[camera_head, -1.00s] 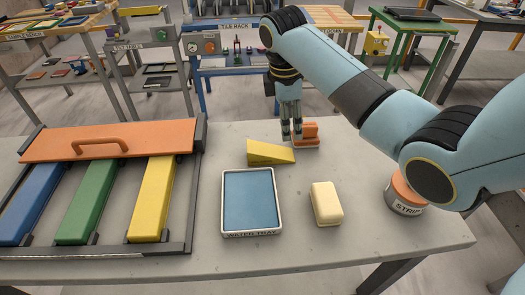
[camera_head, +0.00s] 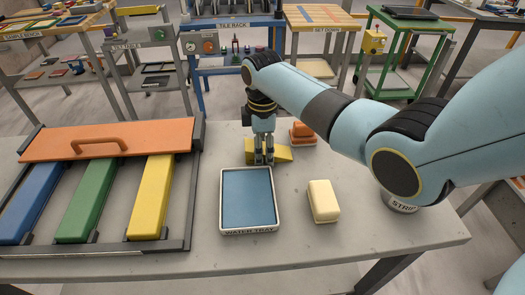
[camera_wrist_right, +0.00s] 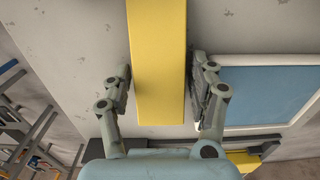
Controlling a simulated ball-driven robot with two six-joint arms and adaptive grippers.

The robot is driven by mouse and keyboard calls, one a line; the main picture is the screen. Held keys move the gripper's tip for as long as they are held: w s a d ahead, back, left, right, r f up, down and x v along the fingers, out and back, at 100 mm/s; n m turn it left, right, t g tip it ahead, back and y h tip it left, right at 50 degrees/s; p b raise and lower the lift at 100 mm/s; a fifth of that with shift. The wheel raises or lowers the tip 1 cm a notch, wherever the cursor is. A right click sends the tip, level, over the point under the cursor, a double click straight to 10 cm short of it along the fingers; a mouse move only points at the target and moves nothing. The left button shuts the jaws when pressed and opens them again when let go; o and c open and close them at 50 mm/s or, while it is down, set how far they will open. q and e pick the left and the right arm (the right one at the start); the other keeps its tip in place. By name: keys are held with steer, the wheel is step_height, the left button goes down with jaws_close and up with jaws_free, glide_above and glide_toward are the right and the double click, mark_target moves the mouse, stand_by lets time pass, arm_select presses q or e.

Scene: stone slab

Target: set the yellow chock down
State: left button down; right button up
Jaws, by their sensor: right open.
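The yellow chock (camera_head: 284,154) lies on the stone slab (camera_head: 340,170), just behind the water tray. My right gripper (camera_head: 264,160) is directly over it and hides its middle. In the right wrist view the chock (camera_wrist_right: 158,60) runs between the two open fingers of my right gripper (camera_wrist_right: 161,88). The left finger is apart from it, with a gap. The right finger is very close to its side; I cannot tell whether they touch. My left gripper is not in view.
The water tray (camera_head: 225,200) is just in front of the chock. A cream block (camera_head: 323,201) lies right of the tray, an orange object (camera_head: 303,132) behind. A rack with an orange handled board (camera_head: 110,141) and coloured bars fills the left. Bare slab lies right of the cream block.

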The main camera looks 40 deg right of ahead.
steer(key=shift+c, duration=0.4)
steer(key=c, duration=1)
